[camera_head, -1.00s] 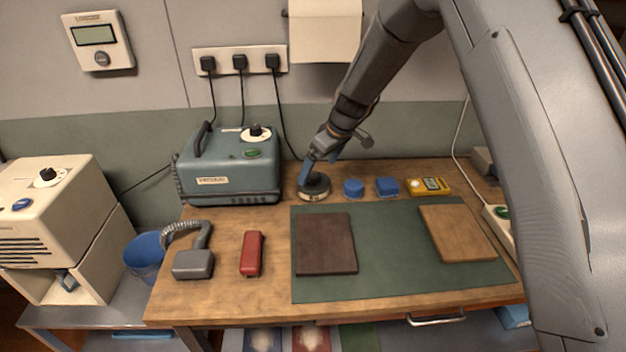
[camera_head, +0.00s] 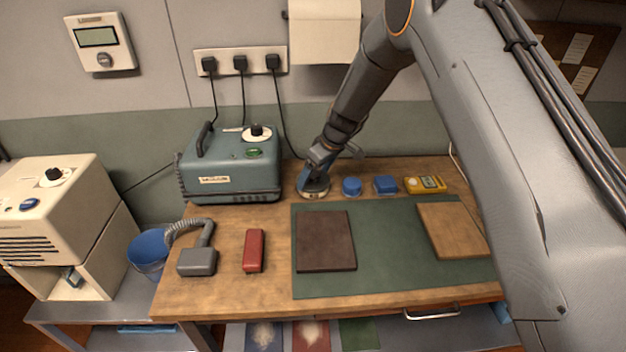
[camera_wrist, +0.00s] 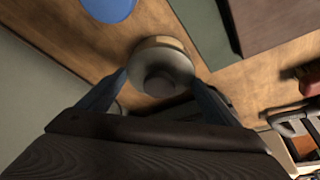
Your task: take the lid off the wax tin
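The wax tin (camera_head: 316,194) is a low round tin standing on the bench, just right of the blue-green machine. In the wrist view the tin (camera_wrist: 160,44) lies straight ahead, its grey lid and round central knob (camera_wrist: 160,82) facing the camera. My gripper (camera_head: 313,182) is down at the tin and hides much of it in the head view. In the wrist view its two blue-grey fingers (camera_wrist: 161,82) stand wide apart, one on each side of the lid. I cannot tell whether they touch it.
A blue round container (camera_head: 351,186), a blue block (camera_head: 385,185) and a yellow meter (camera_head: 425,184) stand right of the tin. The blue-green machine (camera_head: 229,170) is close on the left. A green mat (camera_head: 380,265) with two boards lies in front.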

